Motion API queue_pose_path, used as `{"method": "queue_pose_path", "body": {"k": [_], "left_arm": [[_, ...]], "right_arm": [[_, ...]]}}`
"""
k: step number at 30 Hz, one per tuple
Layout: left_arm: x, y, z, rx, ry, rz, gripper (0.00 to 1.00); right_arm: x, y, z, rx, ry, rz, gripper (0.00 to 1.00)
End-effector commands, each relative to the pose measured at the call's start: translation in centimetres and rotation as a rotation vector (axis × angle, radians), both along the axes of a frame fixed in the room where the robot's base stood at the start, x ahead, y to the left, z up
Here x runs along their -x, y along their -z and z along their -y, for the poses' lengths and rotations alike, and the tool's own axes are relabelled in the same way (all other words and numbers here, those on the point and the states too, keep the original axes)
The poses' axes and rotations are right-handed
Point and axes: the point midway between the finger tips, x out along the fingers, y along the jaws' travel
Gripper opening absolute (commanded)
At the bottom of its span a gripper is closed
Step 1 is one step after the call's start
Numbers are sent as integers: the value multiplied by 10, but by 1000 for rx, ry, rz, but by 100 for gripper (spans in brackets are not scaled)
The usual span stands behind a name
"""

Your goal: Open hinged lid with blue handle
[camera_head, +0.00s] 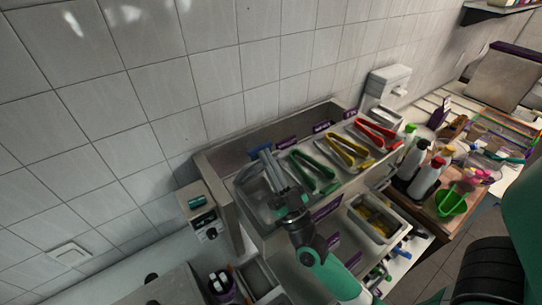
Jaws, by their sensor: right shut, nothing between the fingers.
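My right gripper (288,196) comes in from the bottom on a teal and grey arm. It is shut, with nothing seen between its fingers, over the left end of the metal topping counter. Grey-blue elongated metal parts (272,170) show just beyond it; I cannot tell whether they touch the gripper. My left gripper is not in view.
Green tongs (314,170), yellow tongs (349,152) and red tongs (377,134) lie along the counter. An open metal pan (374,218) sits in front. Bottles (427,177) and a green scoop (451,201) stand to the right. A tiled wall closes the back.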

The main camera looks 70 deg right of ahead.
Motion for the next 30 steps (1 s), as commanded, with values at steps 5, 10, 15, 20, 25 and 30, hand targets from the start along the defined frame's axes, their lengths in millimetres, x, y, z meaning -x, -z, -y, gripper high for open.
{"method": "queue_pose_path", "body": {"k": [5,10,15,20,25,30], "left_arm": [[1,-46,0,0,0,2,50],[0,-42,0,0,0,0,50],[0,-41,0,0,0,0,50],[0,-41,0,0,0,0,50],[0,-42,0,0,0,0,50],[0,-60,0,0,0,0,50]], "right_arm": [[-25,-26,18,-31,3,-44,0],[-53,-29,38,-31,1,-44,0],[-63,-31,45,-32,1,-47,0],[-63,-30,45,-34,1,-49,0],[-62,-30,44,-34,0,-50,0],[-55,-43,36,-33,-4,-49,0]]}}
